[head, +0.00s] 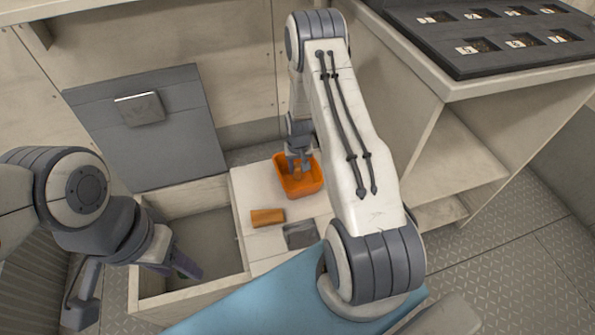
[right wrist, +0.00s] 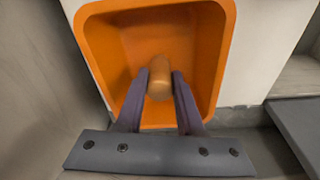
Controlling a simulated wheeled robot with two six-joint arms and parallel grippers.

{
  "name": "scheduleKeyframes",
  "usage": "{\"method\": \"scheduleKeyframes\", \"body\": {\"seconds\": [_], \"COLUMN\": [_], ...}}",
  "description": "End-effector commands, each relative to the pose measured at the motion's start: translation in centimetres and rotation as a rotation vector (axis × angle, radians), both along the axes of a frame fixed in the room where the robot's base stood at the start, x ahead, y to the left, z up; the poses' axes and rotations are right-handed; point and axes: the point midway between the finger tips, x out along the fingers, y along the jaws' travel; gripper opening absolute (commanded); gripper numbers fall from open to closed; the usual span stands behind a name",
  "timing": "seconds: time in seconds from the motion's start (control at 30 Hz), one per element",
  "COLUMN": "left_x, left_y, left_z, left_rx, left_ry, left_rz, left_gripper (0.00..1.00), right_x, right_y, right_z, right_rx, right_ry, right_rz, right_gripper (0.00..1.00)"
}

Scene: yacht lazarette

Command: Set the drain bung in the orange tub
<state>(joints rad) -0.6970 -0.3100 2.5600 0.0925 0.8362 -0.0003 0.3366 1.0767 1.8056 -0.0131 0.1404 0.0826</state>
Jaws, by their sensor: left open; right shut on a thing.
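The orange tub (head: 313,189) stands on the pale bench top. In the right wrist view the tub (right wrist: 98,40) lies open below my right gripper. My right gripper (head: 300,166) is over the tub and points down into it. In the right wrist view its fingers (right wrist: 160,88) are shut on the drain bung (right wrist: 160,70), a small orange-tan rounded piece. The bung is within the tub's outline; whether it touches the floor I cannot tell. My left gripper (head: 182,266) is open and empty, over the open bin at the left.
An orange-brown block (head: 267,217) lies on the bench top (head: 250,185), left of a dark square recess (head: 300,235). The open bin (head: 205,235) has a raised grey lid (head: 150,130) behind it. A dark slotted panel (head: 480,35) sits on the right counter.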

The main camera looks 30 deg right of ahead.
Motion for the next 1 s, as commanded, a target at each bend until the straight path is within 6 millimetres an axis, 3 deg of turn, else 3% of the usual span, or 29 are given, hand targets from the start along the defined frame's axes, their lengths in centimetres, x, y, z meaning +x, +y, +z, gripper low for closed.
{"method": "scheduleKeyframes", "body": {"seconds": [0.07, 0.43, 0.47, 0.5, 0.53, 0.83, 1.0], "left_x": [0.0, 0.0, 0.0, 0.0, 0.0, 0.0, 0.0], "left_y": [0.0, 0.0, 0.0, 0.0, 0.0, 0.0, 0.0], "left_z": [-0.5, -0.6, -0.5, -0.5, -0.5, -0.5, 0.4], "left_rx": [0.000, 0.000, 0.000, 0.000, 0.000, 0.000, 0.000], "left_ry": [0.000, 0.000, 0.000, 0.000, 0.000, 0.000, 0.000], "left_rz": [0.000, 0.000, 0.000, 0.000, 0.000, 0.000, 0.000], "left_gripper": [0.50, 0.50, 0.50, 0.50, 0.50, 0.50, 0.50], "right_x": [0.1, 0.0, 0.0, 0.0, 0.0, 0.0, -0.1], "right_y": [0.0, 0.0, 0.0, 0.0, 0.0, 0.0, 0.0], "right_z": [-1.0, -1.3, -1.2, -1.1, -1.1, -1.0, 0.8], "right_rx": [0.000, -0.001, -0.001, -0.001, -0.001, -0.001, -0.001], "right_ry": [-0.001, -0.002, -0.002, -0.002, -0.002, -0.002, -0.003], "right_rz": [0.000, 0.000, 0.000, 0.000, 0.000, 0.000, 0.000], "right_gripper": [0.00, 0.00, 0.48, 0.63, 0.66, 0.66, 0.66]}}
